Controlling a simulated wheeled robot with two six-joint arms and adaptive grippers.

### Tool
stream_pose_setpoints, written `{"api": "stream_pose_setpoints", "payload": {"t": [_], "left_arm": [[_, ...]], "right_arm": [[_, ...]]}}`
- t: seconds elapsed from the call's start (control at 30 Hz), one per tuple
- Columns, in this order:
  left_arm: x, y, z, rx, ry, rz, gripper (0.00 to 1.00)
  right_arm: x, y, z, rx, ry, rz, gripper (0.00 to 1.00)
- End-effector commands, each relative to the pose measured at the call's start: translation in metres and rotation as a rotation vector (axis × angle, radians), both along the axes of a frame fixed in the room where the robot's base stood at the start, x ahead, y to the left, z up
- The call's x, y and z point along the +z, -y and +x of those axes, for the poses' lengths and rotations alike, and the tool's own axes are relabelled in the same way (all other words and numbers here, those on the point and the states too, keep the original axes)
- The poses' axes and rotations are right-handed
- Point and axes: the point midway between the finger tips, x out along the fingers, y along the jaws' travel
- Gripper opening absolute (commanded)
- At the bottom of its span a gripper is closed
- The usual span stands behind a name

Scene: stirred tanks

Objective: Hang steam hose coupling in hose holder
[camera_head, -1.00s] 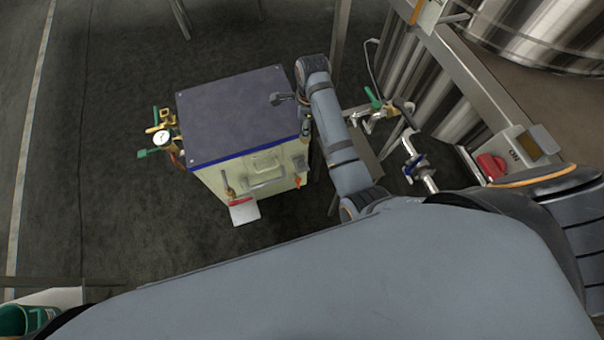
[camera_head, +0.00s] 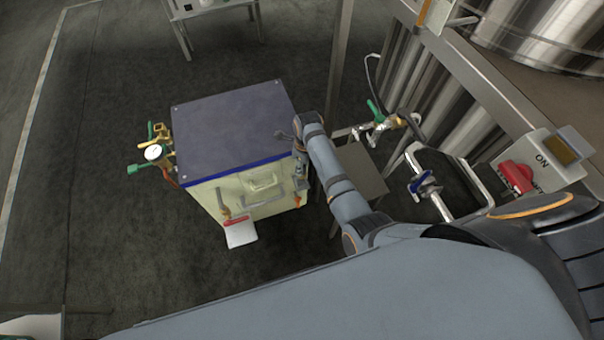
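My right arm reaches in from the lower right. Its wrist is beside the right edge of a cream box unit with a dark lid (camera_head: 232,125). The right gripper (camera_head: 300,172) points down there, small and partly hidden by the wrist; its fingers and any contents cannot be made out. I cannot pick out the steam hose coupling or the hose holder with certainty. A thin black hose (camera_head: 371,75) runs down to a green-handled valve (camera_head: 376,112) on pipework right of the arm. My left gripper is not in view.
A pressure gauge (camera_head: 153,152) with valves sticks out of the unit's left side. A blue-handled valve (camera_head: 421,186) and a red switch (camera_head: 516,177) are at the right, below a steel tank (camera_head: 545,40). Dark floor (camera_head: 100,220) is clear at left.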

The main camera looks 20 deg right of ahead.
Motion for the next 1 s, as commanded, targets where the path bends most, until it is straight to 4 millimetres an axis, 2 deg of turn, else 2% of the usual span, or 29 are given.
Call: {"api": "stream_pose_setpoints", "payload": {"t": [0.17, 0.3, 0.4, 0.77, 0.8, 0.97, 1.0], "left_arm": [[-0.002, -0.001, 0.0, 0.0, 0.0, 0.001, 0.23], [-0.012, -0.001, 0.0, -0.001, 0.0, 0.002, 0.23], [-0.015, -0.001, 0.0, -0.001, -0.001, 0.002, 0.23], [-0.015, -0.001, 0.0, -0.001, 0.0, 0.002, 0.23], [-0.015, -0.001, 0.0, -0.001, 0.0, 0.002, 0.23], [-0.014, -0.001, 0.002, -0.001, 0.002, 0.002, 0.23], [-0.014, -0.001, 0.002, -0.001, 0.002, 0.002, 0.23]], "right_arm": [[-0.007, 0.0, 0.001, 0.0, 0.001, 0.0, 0.0], [-0.035, 0.0, 0.0, 0.001, -0.001, -0.001, 0.0], [-0.046, 0.0, 0.001, 0.001, 0.001, 0.0, 0.0], [-0.049, 0.0, 0.0, 0.001, 0.001, 0.0, 0.0], [-0.05, 0.0, 0.0, 0.001, 0.001, 0.001, 0.3], [-0.049, 0.0, 0.0, 0.001, 0.001, 0.001, 0.51], [-0.049, 0.0, 0.0, 0.001, 0.001, 0.0, 0.51]]}}
